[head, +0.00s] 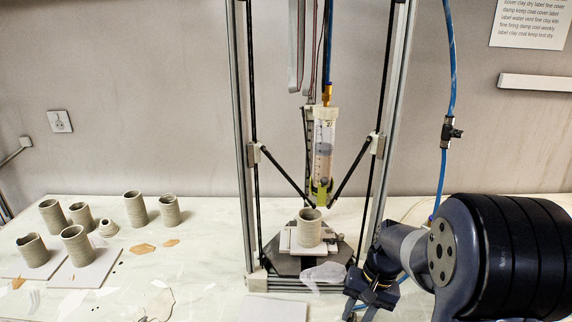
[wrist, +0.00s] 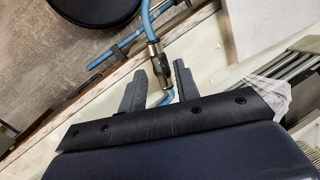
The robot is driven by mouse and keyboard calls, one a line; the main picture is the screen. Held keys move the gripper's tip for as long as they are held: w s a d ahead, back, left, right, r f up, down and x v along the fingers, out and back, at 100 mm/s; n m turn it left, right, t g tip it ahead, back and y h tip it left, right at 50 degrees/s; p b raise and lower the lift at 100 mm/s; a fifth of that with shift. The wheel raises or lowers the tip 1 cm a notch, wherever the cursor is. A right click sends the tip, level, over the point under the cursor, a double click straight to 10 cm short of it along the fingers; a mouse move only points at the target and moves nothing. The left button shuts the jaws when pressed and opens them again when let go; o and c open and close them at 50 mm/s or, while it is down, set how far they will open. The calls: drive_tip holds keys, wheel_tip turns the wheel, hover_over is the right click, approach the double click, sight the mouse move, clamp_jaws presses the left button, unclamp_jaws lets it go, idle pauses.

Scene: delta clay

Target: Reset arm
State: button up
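My gripper (wrist: 159,68) shows in the wrist view with its two dark fingers spread apart, so it is open. A blue hose with a metal fitting (wrist: 158,62) appears between the fingers, and I cannot tell how far beyond them it lies. No object is visibly gripped. In the head view my arm is folded at the lower right, with the dark gripper end low beside the printer's right front post. The fingertips are not clear there.
A delta clay printer (head: 240,130) stands mid-table with a clay cylinder (head: 309,228) on its bed. Several clay pots (head: 76,246) stand on the left, some on grey boards (head: 92,274). A blue air hose (head: 451,60) hangs at the right. Crumpled translucent film (head: 325,275) lies at the printer's front.

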idle(0.3)
drive_tip(key=shift+w+r, duration=0.1)
drive_tip(key=shift+r, duration=0.05)
drive_tip(key=s+v, duration=0.1)
drive_tip(key=v, duration=0.9)
drive_tip(key=x, duration=1)
drive_tip(key=shift+w+f, duration=0.2)
drive_tip(key=shift+w, duration=0.2)
drive_tip(key=m+p, duration=0.1)
drive_tip(key=m, duration=0.4)
drive_tip(key=shift+d+y, duration=0.1)
drive_tip(key=shift+y, duration=0.3)
drive_tip(key=m+t, duration=0.1)
drive_tip(key=m, duration=0.5)
drive_tip(key=shift+s+m+y+p, duration=0.1)
drive_tip(key=shift+m+y+p, duration=0.2)
